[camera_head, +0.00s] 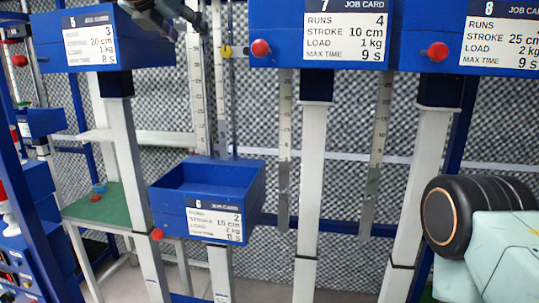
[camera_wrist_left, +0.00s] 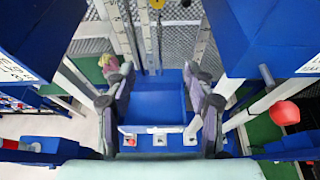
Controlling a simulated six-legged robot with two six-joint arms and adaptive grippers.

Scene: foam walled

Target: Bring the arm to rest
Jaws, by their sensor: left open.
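My left gripper (camera_head: 165,10) shows only in part at the top edge of the head view, in front of the rails and right of the box with card 5 (camera_head: 75,20). In the left wrist view its two fingers stand wide apart, and the open gripper (camera_wrist_left: 158,75) holds nothing. Between and beyond the fingers is a blue open-topped box (camera_wrist_left: 158,100), seen from above. In the head view the blue box with card 6 (camera_head: 165,205) sits lower than its neighbours and looks empty. My right gripper is in neither view.
Blue boxes with card 7 (camera_head: 277,20) and card 8 (camera_head: 425,15) stand high on pale posts, with red knobs (camera_head: 260,47) in front. A green table (camera_head: 105,205) stands at the left. Blue boxes (camera_wrist_left: 250,35) flank the left gripper closely in the wrist view.

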